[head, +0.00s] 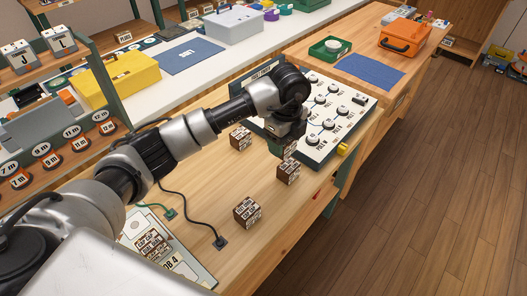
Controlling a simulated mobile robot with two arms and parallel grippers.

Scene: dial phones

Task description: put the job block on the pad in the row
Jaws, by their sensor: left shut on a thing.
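My left gripper (284,145) reaches across the wooden bench, pointing down near the front of the white dial panel. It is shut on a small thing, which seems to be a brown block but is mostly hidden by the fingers. Brown blocks with white labels stand on the bench: one (240,138) left of the gripper, one (288,172) just below it in the picture, and one (247,211) nearer me. A white card marked JOB 4 (184,268) lies at the lower left, with labelled brown blocks (152,243) on it. I cannot make out a pad clearly. My right gripper is out of view.
The sloped white panel (355,121) with several black dials stands beyond the gripper. Black and green cables (185,196) run to plugs on the bench. A rack of numbered tags (67,146) and a yellow box (117,78) are at the left. Bare bench lies between the blocks.

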